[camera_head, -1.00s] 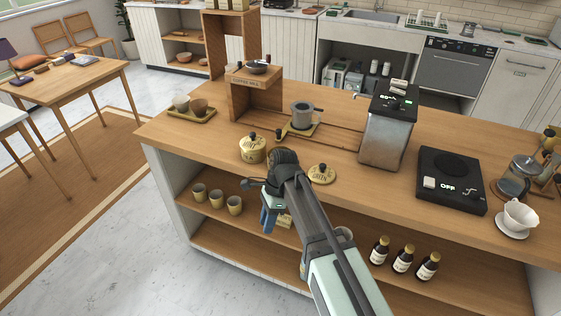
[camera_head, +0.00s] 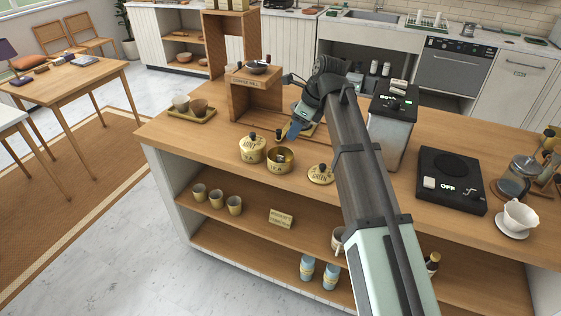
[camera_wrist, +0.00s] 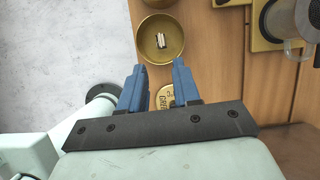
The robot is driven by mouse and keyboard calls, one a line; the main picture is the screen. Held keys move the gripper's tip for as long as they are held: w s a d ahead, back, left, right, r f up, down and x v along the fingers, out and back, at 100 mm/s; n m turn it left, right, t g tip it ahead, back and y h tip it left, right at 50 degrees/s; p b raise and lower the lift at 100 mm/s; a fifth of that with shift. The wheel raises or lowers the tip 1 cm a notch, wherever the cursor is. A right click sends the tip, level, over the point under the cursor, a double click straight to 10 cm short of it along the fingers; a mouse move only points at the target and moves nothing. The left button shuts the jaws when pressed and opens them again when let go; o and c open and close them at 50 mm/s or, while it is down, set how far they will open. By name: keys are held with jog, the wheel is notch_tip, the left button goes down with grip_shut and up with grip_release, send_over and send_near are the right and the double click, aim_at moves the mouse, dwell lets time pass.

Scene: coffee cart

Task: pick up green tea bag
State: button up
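An open brass tin (camera_head: 280,166) stands on the wooden counter, with its round lid marked green (camera_head: 320,175) lying to its right. In the wrist view the open tin (camera_wrist: 146,50) shows from above, and a small pale tea bag (camera_wrist: 161,41) lies inside it. The lid (camera_wrist: 164,97) shows between the blue fingers. My gripper (camera_wrist: 159,67) is open with nothing between its fingertips. In the head view my gripper (camera_head: 294,129) hangs over the counter, just behind and above the open tin.
A lidded brass tin marked mint (camera_head: 252,153) stands left of the open tin. A wooden coffee mill stand (camera_head: 243,98) is behind, and a metal box machine (camera_head: 391,142) stands to the right. A black scale (camera_head: 452,180) lies farther right. The counter's front left is clear.

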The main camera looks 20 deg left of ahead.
aim_at(281, 157)
jog(key=x, duration=1.3)
jog(key=shift+d+f, duration=0.15)
jog(key=shift+f, duration=0.1)
jog(key=shift+c, duration=0.3)
grip_shut()
